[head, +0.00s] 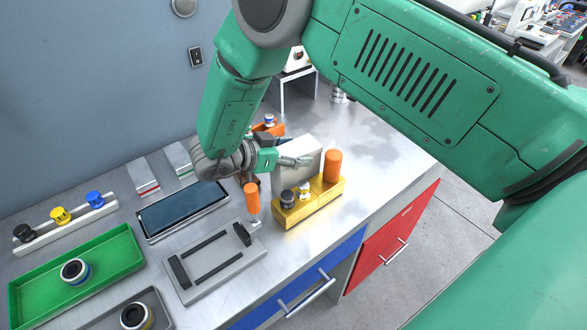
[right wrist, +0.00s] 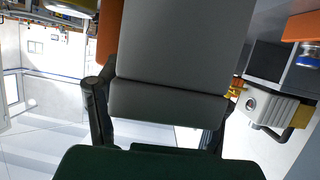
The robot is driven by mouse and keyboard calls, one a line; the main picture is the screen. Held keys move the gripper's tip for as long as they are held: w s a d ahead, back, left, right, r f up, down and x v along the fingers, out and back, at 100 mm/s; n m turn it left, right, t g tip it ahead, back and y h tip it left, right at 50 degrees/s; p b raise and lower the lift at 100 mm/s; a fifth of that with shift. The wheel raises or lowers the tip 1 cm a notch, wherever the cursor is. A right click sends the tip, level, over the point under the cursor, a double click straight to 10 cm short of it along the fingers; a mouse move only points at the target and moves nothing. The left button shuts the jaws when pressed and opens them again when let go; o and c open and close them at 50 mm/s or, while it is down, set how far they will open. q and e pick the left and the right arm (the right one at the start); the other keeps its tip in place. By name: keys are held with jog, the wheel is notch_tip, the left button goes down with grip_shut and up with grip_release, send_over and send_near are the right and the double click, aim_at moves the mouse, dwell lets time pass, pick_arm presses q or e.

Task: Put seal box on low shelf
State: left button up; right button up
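A pale grey-white box (head: 308,153), which I take to be the seal box, is upright over the worktop behind the yellow block. My right gripper (head: 297,161) reaches it from the left. In the right wrist view the box (right wrist: 170,45) fills the space between the two fingers (right wrist: 160,115), which appear closed on its sides. I cannot tell whether its base touches the worktop. A white raised stand (head: 291,88), possibly the low shelf, is at the back against the wall, with a light item on top. My left gripper is not in view.
A yellow block (head: 310,206) with knobs and an orange cylinder (head: 333,165) stands close in front of the box. A dark-screened tablet (head: 183,211), a grey fixture (head: 212,264) and a green tray (head: 75,275) lie to the left. The worktop (head: 385,150) is clear at right.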

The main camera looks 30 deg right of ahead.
jog(key=shift+s+d+f, duration=0.1)
grip_shut()
